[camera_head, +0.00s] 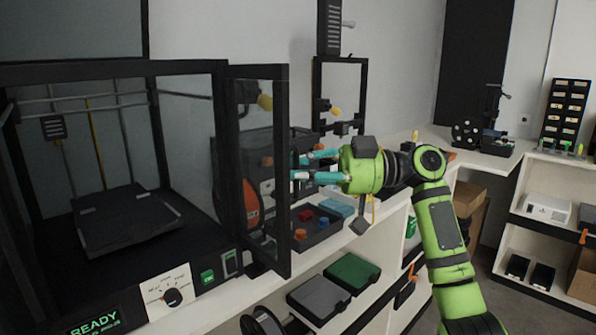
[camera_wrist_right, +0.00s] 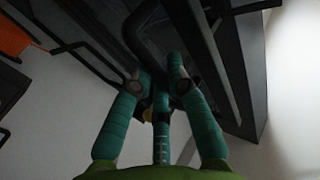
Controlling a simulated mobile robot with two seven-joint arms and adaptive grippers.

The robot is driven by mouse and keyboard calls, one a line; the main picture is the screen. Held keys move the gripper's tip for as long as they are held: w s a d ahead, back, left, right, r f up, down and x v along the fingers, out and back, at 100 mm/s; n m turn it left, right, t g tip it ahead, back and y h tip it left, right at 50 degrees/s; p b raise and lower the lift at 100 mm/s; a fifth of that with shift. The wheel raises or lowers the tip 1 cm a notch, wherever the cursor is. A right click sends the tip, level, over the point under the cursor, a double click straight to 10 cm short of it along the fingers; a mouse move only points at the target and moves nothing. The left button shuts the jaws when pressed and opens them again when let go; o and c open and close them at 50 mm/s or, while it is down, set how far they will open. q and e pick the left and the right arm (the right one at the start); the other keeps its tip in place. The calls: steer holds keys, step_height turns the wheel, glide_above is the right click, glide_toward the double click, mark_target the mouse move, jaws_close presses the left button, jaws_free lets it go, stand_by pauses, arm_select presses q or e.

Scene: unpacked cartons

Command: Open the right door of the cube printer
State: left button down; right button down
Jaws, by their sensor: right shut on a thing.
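The cube printer (camera_head: 205,262) is a black-framed box on the left in the head view. A dark print bed shows inside it, and a READY panel is on its front. Its right door (camera_head: 262,215), a clear pane in a black frame, stands swung out from the printer's right front post. My right gripper (camera_head: 296,167), with teal fingers, is at the door's outer edge. In the right wrist view, the gripper (camera_wrist_right: 158,80) is shut around a dark bar, which looks like the door handle (camera_wrist_right: 140,40). The exact contact is partly hidden by the fingers. My left gripper is out of view.
A dark tray (camera_head: 322,232) with small coloured parts lies on the counter behind the door. Grey and green boxes (camera_head: 352,272) are on a shelf below. Another black machine (camera_head: 340,90) stands behind my right gripper. Floor is clear at the lower right.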

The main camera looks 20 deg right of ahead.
steer(key=c, duration=1.2)
jaws_free()
steer(key=shift+a, duration=0.1)
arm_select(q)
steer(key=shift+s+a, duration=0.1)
arm_select(e)
steer(key=shift+w, duration=0.1)
steer(key=v, duration=1.2)
